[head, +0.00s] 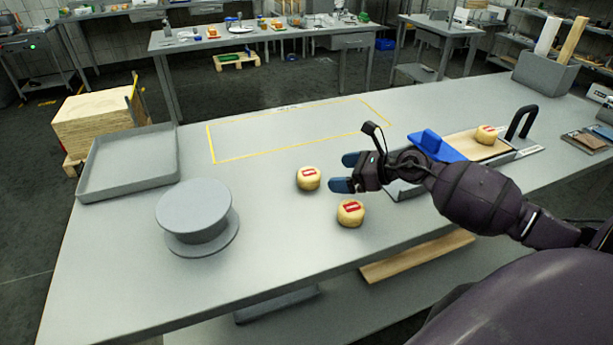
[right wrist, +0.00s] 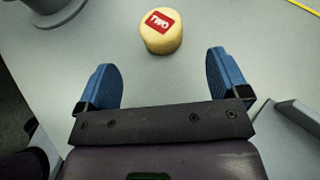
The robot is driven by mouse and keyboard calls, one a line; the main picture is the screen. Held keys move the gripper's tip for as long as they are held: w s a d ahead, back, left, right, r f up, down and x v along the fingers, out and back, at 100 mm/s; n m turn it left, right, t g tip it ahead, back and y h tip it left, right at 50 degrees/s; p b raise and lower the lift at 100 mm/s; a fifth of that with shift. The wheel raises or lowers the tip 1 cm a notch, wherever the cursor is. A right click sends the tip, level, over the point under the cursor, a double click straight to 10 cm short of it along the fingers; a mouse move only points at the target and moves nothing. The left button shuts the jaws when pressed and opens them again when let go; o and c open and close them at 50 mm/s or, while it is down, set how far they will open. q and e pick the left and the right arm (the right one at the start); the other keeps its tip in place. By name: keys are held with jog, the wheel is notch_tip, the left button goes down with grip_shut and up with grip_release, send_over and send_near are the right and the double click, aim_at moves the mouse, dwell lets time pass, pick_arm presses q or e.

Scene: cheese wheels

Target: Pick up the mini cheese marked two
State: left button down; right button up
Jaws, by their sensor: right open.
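The mini cheese marked TWO (right wrist: 161,31) is a pale yellow round with a red label, standing upright on the table in the right wrist view. It appears to be the cheese (head: 308,179) just left of my right gripper in the head view, where its label is too small to read. My right gripper (head: 344,172) is open and empty, its blue fingers pointing toward this cheese. In the right wrist view the gripper (right wrist: 172,80) shows the cheese beyond the fingertips, roughly centred between them and untouched. My left gripper is not in view.
A second cheese (head: 350,213) stands close by, nearer me. Another cheese (head: 486,134) sits on a wooden board (head: 460,146) beside a blue piece (head: 436,146). A grey round stand (head: 194,208) and a shallow tray (head: 130,165) are at left. The yellow-outlined area (head: 210,144) is clear.

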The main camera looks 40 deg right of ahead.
aim_at(318, 175)
jog(key=shift+f+x, duration=0.2)
jog(key=shift+x, duration=4.05)
jog(key=shift+d, duration=0.1)
jog(key=c, duration=1)
jog(key=shift+c, duration=0.2)
